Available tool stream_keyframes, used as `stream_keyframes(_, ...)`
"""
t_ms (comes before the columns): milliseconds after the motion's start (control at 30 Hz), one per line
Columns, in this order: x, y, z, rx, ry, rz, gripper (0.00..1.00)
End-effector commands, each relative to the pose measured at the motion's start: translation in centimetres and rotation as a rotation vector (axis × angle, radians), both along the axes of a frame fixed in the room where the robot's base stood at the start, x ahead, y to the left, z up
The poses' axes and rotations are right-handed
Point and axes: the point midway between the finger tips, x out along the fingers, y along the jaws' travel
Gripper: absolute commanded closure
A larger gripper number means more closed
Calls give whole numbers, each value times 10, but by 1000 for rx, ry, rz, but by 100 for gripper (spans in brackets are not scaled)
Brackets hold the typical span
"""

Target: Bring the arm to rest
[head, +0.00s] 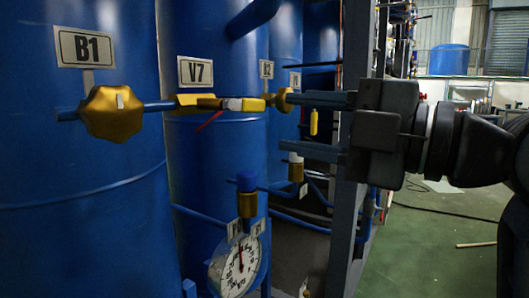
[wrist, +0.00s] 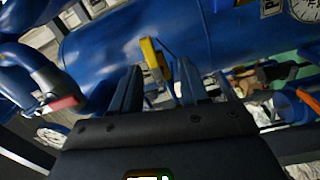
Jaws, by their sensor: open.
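My gripper (head: 284,123) is at the right in the head view, pointing left toward the blue columns. Its two fingers are spread one above the other, with no object seen held between them. The upper finger is close to the yellow fittings on the V7 pipe; whether it touches them cannot be told. In the wrist view, my gripper (wrist: 160,82) shows both fingers apart, with a yellow bar (wrist: 150,55) beyond the gap. My arm extends from the gripper to the right edge of the head view.
Blue columns (head: 212,150) fill the left. A gold knob (head: 112,113) stands on the B1 pipe. A dial gauge (head: 240,265) and blue-capped valve (head: 247,195) sit below. A grey upright post (head: 343,230) stands behind the gripper. Green floor (head: 440,240) at the right is mostly free.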

Motion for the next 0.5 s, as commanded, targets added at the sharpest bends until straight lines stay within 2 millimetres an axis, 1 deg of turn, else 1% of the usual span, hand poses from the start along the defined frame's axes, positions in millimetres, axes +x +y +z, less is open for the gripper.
stream_keyframes(33, 2, -2, -15, 58, 49, -19, 55)
stream_keyframes(167, 8, -12, -54, 232, 178, -96, 55)
stream_keyframes(267, 9, -21, -86, 360, 270, -159, 55)
stream_keyframes(300, 8, -25, -99, 409, 307, -186, 55)
stream_keyframes(367, 6, -31, -119, 480, 356, -227, 55)
stream_keyframes(500, -7, -44, -167, 631, 464, -324, 55)
